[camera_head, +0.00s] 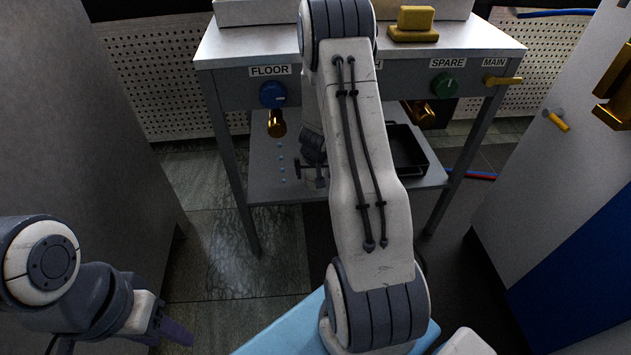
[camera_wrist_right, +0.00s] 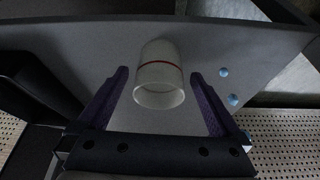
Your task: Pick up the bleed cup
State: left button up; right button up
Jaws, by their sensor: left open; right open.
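The bleed cup (camera_wrist_right: 158,75) is a small pale, translucent cup with a red line around it. In the right wrist view it stands between the two purple fingers of my right gripper (camera_wrist_right: 160,76). The fingers are open, with a gap visible on both sides of the cup. In the head view my right arm reaches over the bench's lower shelf (camera_head: 262,185) and hides most of its gripper; I cannot make out the cup there. My left gripper (camera_head: 176,332) is open, low at the bottom left, away from the bench.
A black tray (camera_head: 420,165) sits on the lower shelf, right of my right arm. A green SPARE knob (camera_head: 445,85) is at right. Cabinets flank both sides.

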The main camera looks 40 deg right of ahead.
jog(key=b+x, duration=0.1)
jog(key=x, duration=0.2)
pick_arm(q)
jog(key=shift+f, duration=0.9)
pick_arm(e)
jog(key=shift+s, duration=0.1)
jog(key=c, duration=1.3)
jog(key=shift+r, duration=0.15)
